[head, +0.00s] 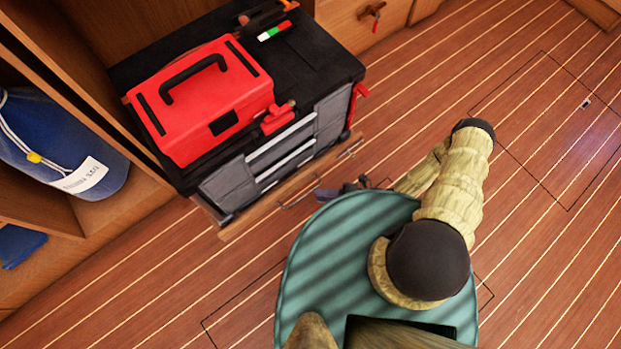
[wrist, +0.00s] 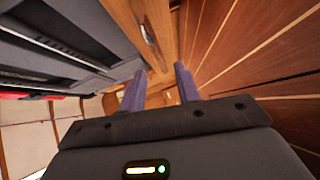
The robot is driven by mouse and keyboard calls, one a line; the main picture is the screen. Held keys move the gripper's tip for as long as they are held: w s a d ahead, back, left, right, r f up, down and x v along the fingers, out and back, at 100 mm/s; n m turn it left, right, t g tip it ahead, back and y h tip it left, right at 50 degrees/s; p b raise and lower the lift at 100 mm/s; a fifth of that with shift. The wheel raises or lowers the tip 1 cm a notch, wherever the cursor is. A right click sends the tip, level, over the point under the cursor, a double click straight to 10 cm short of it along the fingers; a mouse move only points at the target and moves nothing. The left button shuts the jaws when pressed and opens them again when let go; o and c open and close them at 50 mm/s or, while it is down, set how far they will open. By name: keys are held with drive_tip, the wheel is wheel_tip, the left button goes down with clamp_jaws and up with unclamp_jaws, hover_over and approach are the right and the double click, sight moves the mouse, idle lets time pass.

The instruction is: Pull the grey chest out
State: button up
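The grey chest (head: 228,186) stands on the floor in a wooden recess, with a black top and grey drawer fronts. In the wrist view its grey side (wrist: 60,40) fills the upper left. A wooden board with metal handles (head: 300,200) runs along its lower front; one handle (wrist: 150,33) shows in the wrist view. My gripper (head: 328,192) is low in front of the board, near a handle. In the wrist view its two purple fingers (wrist: 160,82) stand apart with nothing seen between them. I cannot tell whether a finger touches the board.
A red toolbox (head: 205,97) and small tools (head: 278,118) lie on the chest's top. A blue bag (head: 60,140) sits in the wooden shelf at left. A red-handled latch (head: 374,14) is on the cabinet behind.

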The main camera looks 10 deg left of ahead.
drive_tip(key=d+r+p, duration=0.1)
drive_tip(key=d, duration=0.9)
drive_tip(key=shift+w+d+r+p, duration=0.2)
drive_tip(key=shift+d+r+p, duration=0.05)
drive_tip(key=shift+d+p, duration=0.15)
